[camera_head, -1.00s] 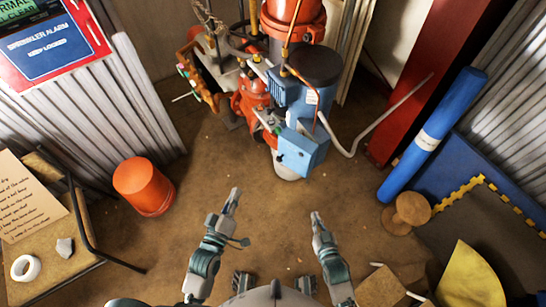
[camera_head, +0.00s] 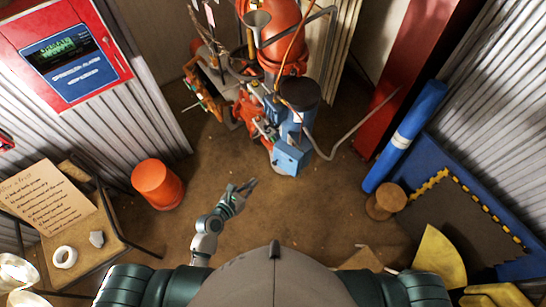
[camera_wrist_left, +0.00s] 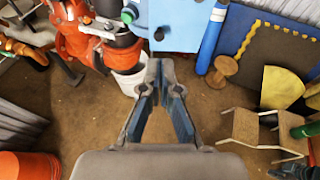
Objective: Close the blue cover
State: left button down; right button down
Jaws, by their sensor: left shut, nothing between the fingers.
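A blue box-like cover (camera_head: 291,157) sits low on the front of the red and blue riser assembly (camera_head: 268,115) in the head view. In the wrist view a flat light-blue face of it (camera_wrist_left: 178,22) fills the top middle, with a dark round spot on it. I cannot tell how far the cover stands open. My left gripper (camera_head: 247,187) is in front of the cover, lower and to its left in the head view. In the wrist view its fingertips (camera_wrist_left: 160,68) meet, empty, just below the blue face. Whether they touch it is unclear. My right gripper is not clearly seen.
An orange bucket (camera_head: 158,184) stands left on the brown floor. A grey bent hose (camera_head: 355,135) hangs right of the riser. A blue roll (camera_head: 405,135), wooden spool (camera_head: 386,201) and yellow wedge (camera_head: 437,257) lie to the right. The floor before the riser is clear.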

pick_arm(q)
send_near(276, 157)
notch_tip(276, 157, down, 2)
jog(key=w+d, duration=0.2)
jog(key=shift+w+d, duration=0.55)
jog(key=shift+w, duration=0.25)
jog(key=shift+w+d, duration=0.55)
jog(key=shift+w, duration=0.25)
jog(key=shift+a, duration=0.1)
jog(key=shift+w+f+m, duration=0.1)
jog(key=shift+w+m, duration=0.15)
jog(key=shift+m, duration=0.05)
jog(key=w+h, duration=0.1)
jog(key=w+m+g+h+b, duration=0.1)
jog(key=w+m+g+b, duration=0.1)
jog(key=shift+w+d+h, duration=0.25)
jog(key=shift+w+h, duration=0.1)
jog(key=shift+h, duration=0.05)
jog(key=shift+s, duration=0.1)
